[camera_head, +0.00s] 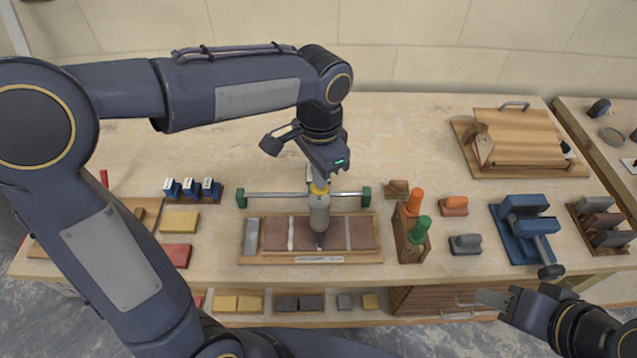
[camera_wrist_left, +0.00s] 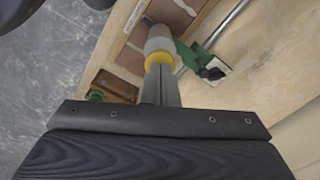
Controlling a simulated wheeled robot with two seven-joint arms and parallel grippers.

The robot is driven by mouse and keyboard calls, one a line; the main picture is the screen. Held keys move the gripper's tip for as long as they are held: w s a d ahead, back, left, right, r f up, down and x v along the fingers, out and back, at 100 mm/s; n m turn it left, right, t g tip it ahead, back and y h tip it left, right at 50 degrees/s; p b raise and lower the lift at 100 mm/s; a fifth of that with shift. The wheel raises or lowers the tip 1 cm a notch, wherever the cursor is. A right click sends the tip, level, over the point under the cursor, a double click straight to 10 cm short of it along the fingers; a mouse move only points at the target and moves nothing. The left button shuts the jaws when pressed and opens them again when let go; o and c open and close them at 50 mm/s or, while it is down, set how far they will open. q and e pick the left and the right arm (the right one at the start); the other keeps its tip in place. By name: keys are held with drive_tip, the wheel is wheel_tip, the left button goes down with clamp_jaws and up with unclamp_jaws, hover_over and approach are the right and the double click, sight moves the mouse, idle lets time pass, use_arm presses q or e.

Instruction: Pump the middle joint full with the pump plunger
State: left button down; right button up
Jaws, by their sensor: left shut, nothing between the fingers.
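The pump (camera_head: 319,208) is a grey cylinder with a yellow collar, upright over a wooden tray (camera_head: 262,258) with brown tiles (camera_head: 275,233). Its dark nozzle points down near the middle joint, whose fill I cannot make out. The left joint (camera_head: 291,233) shows a pale line; a thinner line marks the right joint (camera_head: 348,233). My left gripper (camera_head: 320,178) is shut and empty, pointing down at the pump's top. In the left wrist view its fingers (camera_wrist_left: 160,88) meet the yellow collar (camera_wrist_left: 158,60) and hide the plunger. My right gripper (camera_head: 497,300) is at lower right, its jaw gap unclear.
A metal rail (camera_head: 275,194) between green end posts runs behind the tray. A wooden holder (camera_head: 410,240) with orange and green handles stands right of it. A blue clamp tool (camera_head: 525,232) is further right. Yellow and red blocks lie left. The bench behind the rail is mostly clear.

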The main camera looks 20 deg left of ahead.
use_arm(q)
drive_tip(key=shift+r, duration=0.15)
wheel_tip(320, 180, up, 7)
drive_tip(key=p, duration=0.6)
idle(0.5)
drive_tip(key=s+a+f+n+t+h+b, duration=0.1)
drive_tip(key=s+a+n, duration=0.3)
drive_tip(key=s, duration=0.4)
drive_tip(key=s+a+f+n+t+h+b, duration=0.2)
drive_tip(key=s+a+f+n+t, duration=0.2)
drive_tip(key=s, duration=0.4)
drive_tip(key=a+n, duration=0.1)
drive_tip(key=n, duration=0.1)
drive_tip(key=shift+s+f+n+t+h, duration=0.15)
drive_tip(key=shift+n+t+h, duration=0.15)
drive_tip(key=shift+h, duration=0.1)
